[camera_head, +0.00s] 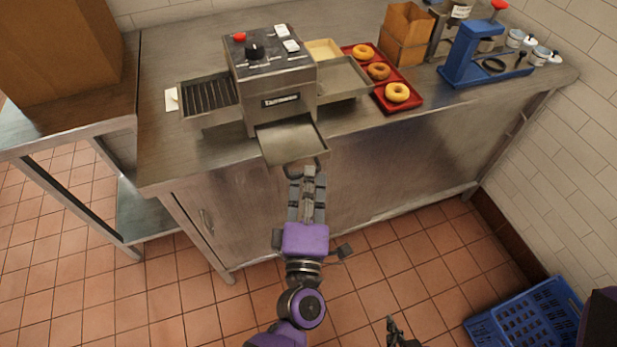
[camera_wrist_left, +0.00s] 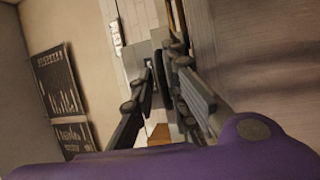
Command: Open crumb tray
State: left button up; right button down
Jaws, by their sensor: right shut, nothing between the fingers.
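The crumb tray (camera_head: 290,142) is a flat metal tray sticking out of the lower front of the steel bagel toaster (camera_head: 270,80). It reaches over the counter's front edge, with a dark loop handle (camera_head: 322,163) at its front end. My left gripper (camera_head: 309,172) is at this handle, its fingers close together around it. In the left wrist view the fingers (camera_wrist_left: 162,70) converge with a dark bar between them; the exact contact is partly hidden. My right gripper (camera_head: 394,335) is shut and empty, low over the floor at the bottom edge.
A slatted side tray (camera_head: 208,97) extends left of the toaster and a plain side tray (camera_head: 345,78) right. A red tray (camera_head: 416,104) holds bagels. A blue stand (camera_head: 462,65) is farther right. A blue crate (camera_head: 485,328) sits on the floor. Floor before the counter is mostly clear.

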pick_arm(q)
jog(key=s+f, duration=0.1)
jog(key=s, duration=0.6)
jog(key=shift+a, duration=0.25)
pick_arm(e)
jog(key=shift+d, duration=0.1)
pick_arm(q)
jog(key=s+a+f+m+g+h+p, duration=0.1)
jog(key=s+f+m+g+h, duration=0.15)
jog(key=f+m, duration=0.4)
jog(key=s+a+f+m+g+h, duration=0.1)
jog(key=s+a+f+m+g, duration=0.1)
jog(key=f+m+g, duration=0.35)
jog(key=s+a+f+m+g+y+p, duration=0.1)
jog(key=s+a+f+m+y, duration=0.1)
jog(key=s+a+f, duration=0.3)
jog(key=s+a+f+m+g+y+p, duration=0.1)
jog(key=s+a+f+m+g+y, duration=0.1)
jog(key=s+a, duration=0.6)
jog(key=a+f+y, duration=0.1)
jog(key=a+f, duration=0.1)
jog(key=a, duration=0.2)
jog(key=shift+s+f+m, duration=0.2)
jog(key=shift+f+m, duration=0.1)
jog(key=shift+f, duration=0.1)
pick_arm(e)
jog(key=r, duration=0.2)
jog(key=shift+w+a+r, duration=0.25)
jog(key=shift+a+r, duration=0.05)
jog(key=shift+a, duration=0.05)
